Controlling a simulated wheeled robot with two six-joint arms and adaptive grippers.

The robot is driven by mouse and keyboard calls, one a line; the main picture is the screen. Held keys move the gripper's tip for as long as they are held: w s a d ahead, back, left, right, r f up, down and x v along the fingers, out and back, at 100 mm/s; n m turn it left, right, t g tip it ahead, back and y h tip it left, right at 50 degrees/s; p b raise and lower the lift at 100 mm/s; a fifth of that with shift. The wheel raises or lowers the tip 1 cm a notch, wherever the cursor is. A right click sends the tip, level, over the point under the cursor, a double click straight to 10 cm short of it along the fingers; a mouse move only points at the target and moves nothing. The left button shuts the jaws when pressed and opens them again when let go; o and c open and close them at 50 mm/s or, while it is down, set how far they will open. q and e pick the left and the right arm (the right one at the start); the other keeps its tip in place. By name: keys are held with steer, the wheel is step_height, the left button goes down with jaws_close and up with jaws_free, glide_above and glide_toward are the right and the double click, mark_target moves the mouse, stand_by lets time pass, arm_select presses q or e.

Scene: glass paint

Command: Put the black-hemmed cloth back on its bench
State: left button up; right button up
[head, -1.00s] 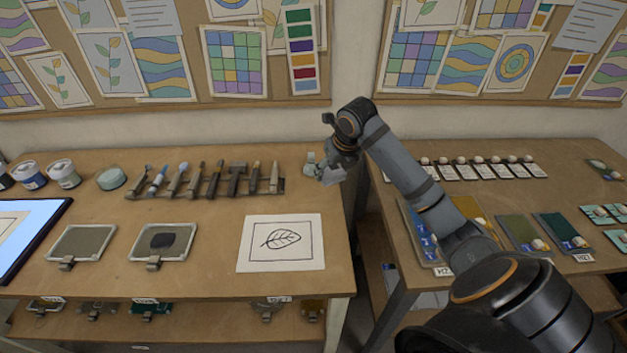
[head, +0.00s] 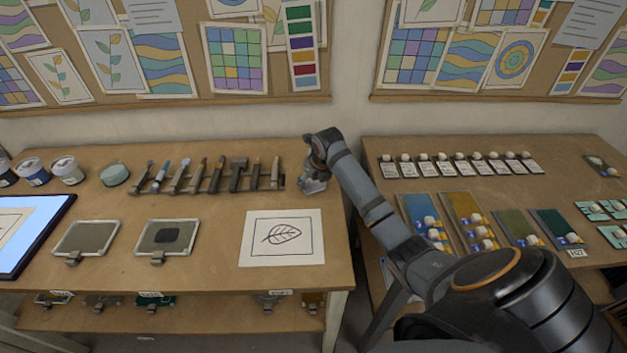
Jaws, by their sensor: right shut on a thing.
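My right gripper (head: 314,178) points down at the back right corner of the left bench (head: 205,275), just right of the tool row. It is shut on a small pale grey piece that looks like the cloth (head: 313,187). The fingers hide part of it, and a black hem is too small to make out. I cannot tell whether the cloth touches the bench top. My left gripper is not in view.
A row of several tools (head: 205,178) lies close left of the gripper. A leaf drawing (head: 282,257) lies in front of it. A gap parts this bench from the right bench (head: 455,183), which holds cards and coloured glass sheets.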

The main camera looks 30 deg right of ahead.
steer(key=shift+f, duration=0.15)
steer(key=o, duration=1)
steer(key=shift+r, duration=0.4)
steer(key=b+v, duration=0.1)
steer(key=v, duration=1)
steer(key=shift+s+r, duration=0.25)
